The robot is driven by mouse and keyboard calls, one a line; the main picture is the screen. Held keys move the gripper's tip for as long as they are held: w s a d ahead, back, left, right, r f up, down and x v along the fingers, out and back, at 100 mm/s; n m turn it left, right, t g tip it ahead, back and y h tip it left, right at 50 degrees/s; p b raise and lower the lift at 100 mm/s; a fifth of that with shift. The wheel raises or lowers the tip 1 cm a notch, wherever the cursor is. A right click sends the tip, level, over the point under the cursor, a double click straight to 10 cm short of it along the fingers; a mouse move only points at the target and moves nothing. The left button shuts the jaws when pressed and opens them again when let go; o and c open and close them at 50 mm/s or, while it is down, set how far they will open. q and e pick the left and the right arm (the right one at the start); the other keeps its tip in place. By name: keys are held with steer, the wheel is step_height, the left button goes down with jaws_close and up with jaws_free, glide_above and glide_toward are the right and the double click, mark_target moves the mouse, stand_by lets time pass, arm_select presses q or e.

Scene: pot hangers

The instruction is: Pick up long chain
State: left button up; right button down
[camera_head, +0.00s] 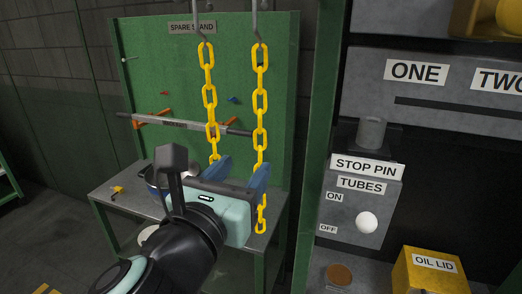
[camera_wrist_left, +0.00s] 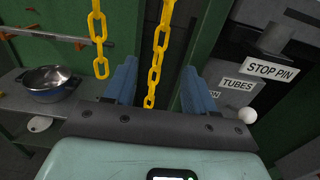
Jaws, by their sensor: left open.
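Two yellow chains hang from hooks in front of a green board. The long chain (camera_head: 260,101) is the right one and reaches lower. The short chain (camera_head: 209,97) hangs to its left. My left gripper (camera_head: 242,168) is open, with its blue fingers near the lower part of the long chain. In the left wrist view, the long chain (camera_wrist_left: 157,61) shows between the two fingers of the gripper (camera_wrist_left: 159,75), and the short chain (camera_wrist_left: 99,32) hangs outside to the left. I cannot tell how deep the long chain sits between the fingers. My right gripper is not in view.
A green spare stand board (camera_head: 150,70) carries a grey bar (camera_head: 165,122) behind the chains. A pot (camera_wrist_left: 48,83) stands on the grey table below. A stop pin panel (camera_head: 365,190) and a yellow oil lid box (camera_head: 430,272) are at the right.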

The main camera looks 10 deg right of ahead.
mark_target(258, 151)
arm_select(q)
steer(key=p+x, duration=0.1)
steer(key=x, duration=0.7)
steer(key=shift+w+d, duration=0.2)
steer(key=shift+w, duration=0.1)
steer(key=shift+s, duration=0.1)
steer(key=c, duration=0.4)
jaws_close()
